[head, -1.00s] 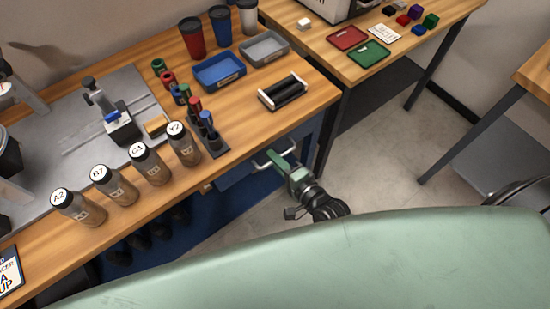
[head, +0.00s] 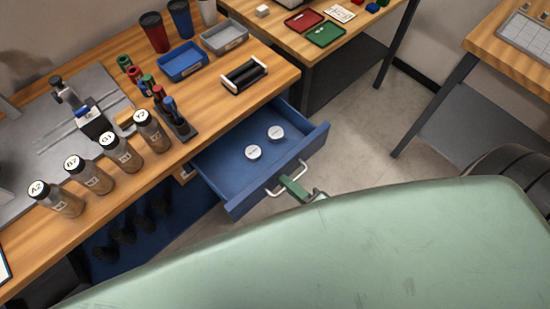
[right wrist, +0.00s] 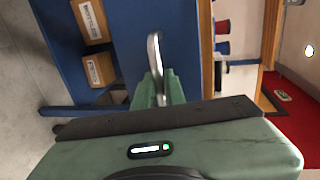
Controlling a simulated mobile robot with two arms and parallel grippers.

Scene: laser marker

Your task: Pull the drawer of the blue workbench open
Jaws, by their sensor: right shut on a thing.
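The blue drawer (head: 228,178) of the workbench (head: 185,230) stands pulled out from under the wooden top in the head view. Two round white-topped items lie inside it, one lid (head: 253,152) nearer and another lid (head: 276,132) farther. My right gripper (head: 291,186) is at the drawer's front, shut on the pale metal handle (head: 303,170). In the right wrist view the handle (right wrist: 154,50) stands between the green fingers (right wrist: 158,88). Most of my right arm is hidden behind my green body in the head view. My left gripper is not in view.
The wooden top holds bottles (head: 120,152), a blue tray (head: 182,62), a grey tray (head: 224,38) and a black roller device (head: 244,75). A second table (head: 345,45) stands behind. Bare floor (head: 350,125) lies right of the drawer.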

